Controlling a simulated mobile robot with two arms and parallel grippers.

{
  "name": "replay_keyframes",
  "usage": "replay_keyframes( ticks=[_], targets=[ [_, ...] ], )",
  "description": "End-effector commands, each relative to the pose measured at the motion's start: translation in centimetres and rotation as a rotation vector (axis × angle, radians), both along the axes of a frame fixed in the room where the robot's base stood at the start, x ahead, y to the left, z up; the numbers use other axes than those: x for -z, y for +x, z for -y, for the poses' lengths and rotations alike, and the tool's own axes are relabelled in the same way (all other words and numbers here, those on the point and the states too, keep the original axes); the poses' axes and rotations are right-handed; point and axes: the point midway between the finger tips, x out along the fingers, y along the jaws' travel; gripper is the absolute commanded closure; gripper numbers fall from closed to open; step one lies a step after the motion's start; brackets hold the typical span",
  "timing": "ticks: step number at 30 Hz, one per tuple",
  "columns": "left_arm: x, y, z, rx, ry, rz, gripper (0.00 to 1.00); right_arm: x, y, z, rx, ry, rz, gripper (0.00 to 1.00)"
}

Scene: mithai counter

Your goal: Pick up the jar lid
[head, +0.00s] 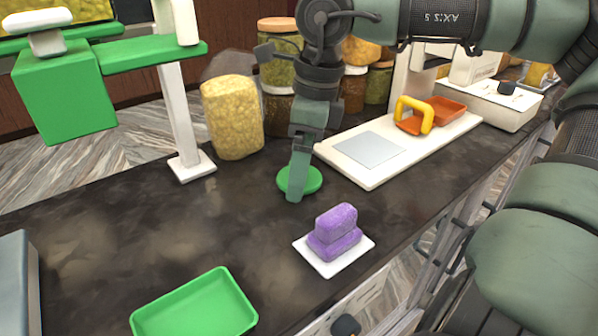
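The jar lid (313,181) looks like a flat green disc lying on the dark stone counter, near the middle of the head view. My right gripper (296,190) points down at it from above, its arm coming in from the upper right. The fingers are seen edge-on and overlap the lid's left-centre, hiding part of it. I cannot tell whether they are open or shut, or touching the lid. The lid appears flat on the counter. My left gripper is not in view.
A white scale (345,178) is at right. The left-middle counter (130,225) is clear.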

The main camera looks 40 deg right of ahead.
Motion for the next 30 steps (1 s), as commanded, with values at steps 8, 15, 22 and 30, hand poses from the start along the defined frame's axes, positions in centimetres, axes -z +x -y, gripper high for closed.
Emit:
replay_keyframes(
  ticks=[8, 15, 22, 30],
  targets=[
    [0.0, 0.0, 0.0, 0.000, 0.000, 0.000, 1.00, 0.0, 0.0, 0.0, 0.000, 0.000, 0.001, 0.32],
    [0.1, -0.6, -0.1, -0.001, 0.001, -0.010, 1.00, 0.0, 0.0, 0.0, 0.000, 0.000, 0.001, 0.71],
    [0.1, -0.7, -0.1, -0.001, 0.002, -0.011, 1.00, -0.1, 0.1, 0.0, 0.000, -0.001, 0.002, 0.71],
    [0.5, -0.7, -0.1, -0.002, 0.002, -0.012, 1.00, -2.4, 0.2, 0.1, 0.003, -0.003, 0.006, 0.71]
  ],
)
